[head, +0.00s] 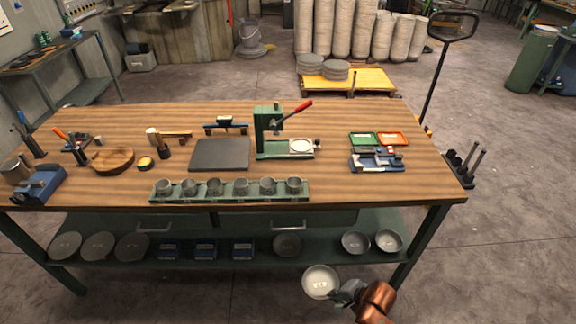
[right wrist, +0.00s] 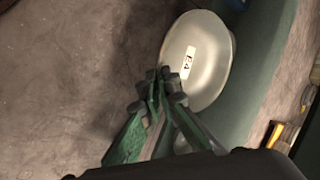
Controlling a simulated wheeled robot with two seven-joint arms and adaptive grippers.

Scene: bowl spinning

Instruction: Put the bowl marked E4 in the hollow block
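The bowl marked E4 (right wrist: 192,88) is a pale metal bowl whose label faces the right wrist camera. In the head view the bowl (head: 318,281) is in front of the bench's lower shelf edge. My right gripper (right wrist: 166,84) has its fingers close together on the bowl's near rim; in the head view it (head: 342,296) is at the bowl's right side. A round brown wooden block (head: 112,161) with a shallow dip, seemingly the hollow block, sits at the left of the bench top. My left gripper is out of view.
The lower shelf (head: 262,257) holds grey discs, blue boxes and two more bowls (head: 356,242). On the bench top stand a rail of cups (head: 230,197), a dark slab (head: 220,154), a green press (head: 266,135) and small trays (head: 392,139). Tools surround the wooden block.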

